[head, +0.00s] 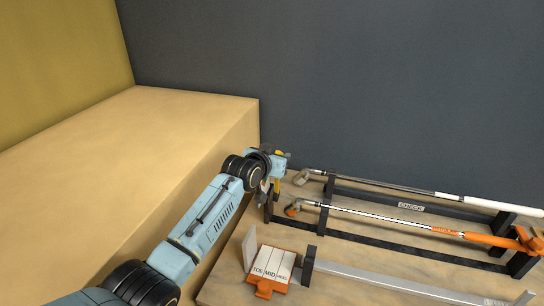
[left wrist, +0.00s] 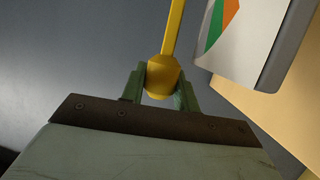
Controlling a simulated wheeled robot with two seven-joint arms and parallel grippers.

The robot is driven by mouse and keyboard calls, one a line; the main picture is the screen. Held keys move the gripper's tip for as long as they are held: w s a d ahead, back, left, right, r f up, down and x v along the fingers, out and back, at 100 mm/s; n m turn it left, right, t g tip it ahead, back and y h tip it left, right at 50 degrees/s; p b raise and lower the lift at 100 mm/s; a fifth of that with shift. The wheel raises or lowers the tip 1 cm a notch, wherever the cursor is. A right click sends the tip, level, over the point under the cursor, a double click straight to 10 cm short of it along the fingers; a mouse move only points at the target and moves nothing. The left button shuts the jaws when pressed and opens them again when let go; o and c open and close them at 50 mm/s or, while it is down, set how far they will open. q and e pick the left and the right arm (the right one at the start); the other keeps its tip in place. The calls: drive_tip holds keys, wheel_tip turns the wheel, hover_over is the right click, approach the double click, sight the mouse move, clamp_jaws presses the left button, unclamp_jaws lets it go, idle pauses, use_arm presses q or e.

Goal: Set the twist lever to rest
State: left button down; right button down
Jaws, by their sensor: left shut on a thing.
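The twist lever appears to be the yellow lever with a rounded knob (left wrist: 163,78) in the left wrist view. My left gripper (left wrist: 160,88) is shut on the knob, one green finger on each side. The yellow shaft runs upward from the knob out of that view. In the head view my left gripper (head: 270,187) is at the far left end of the club rack. A small patch of yellow shows beside it; most of the lever is hidden there. My right gripper is not in view.
Two clubs, one with a white grip (head: 476,203) and one with an orange grip (head: 490,240), lie across the dark rack (head: 380,240). An orange-tabbed board (head: 272,265) marked TOE, MID, HEEL and a long silver bar (head: 390,283) are in front. A large tan block (head: 130,160) stands left.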

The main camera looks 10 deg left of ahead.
use_arm(q)
drive_tip(key=c, duration=1.4)
unclamp_jaws()
drive_tip(key=o, duration=0.3)
drive_tip(key=shift+w, duration=0.1)
drive_tip(key=shift+o, duration=0.2)
drive_tip(key=shift+v, duration=0.75)
drive_tip(key=v, duration=1.2)
drive_tip(key=shift+f, duration=0.1)
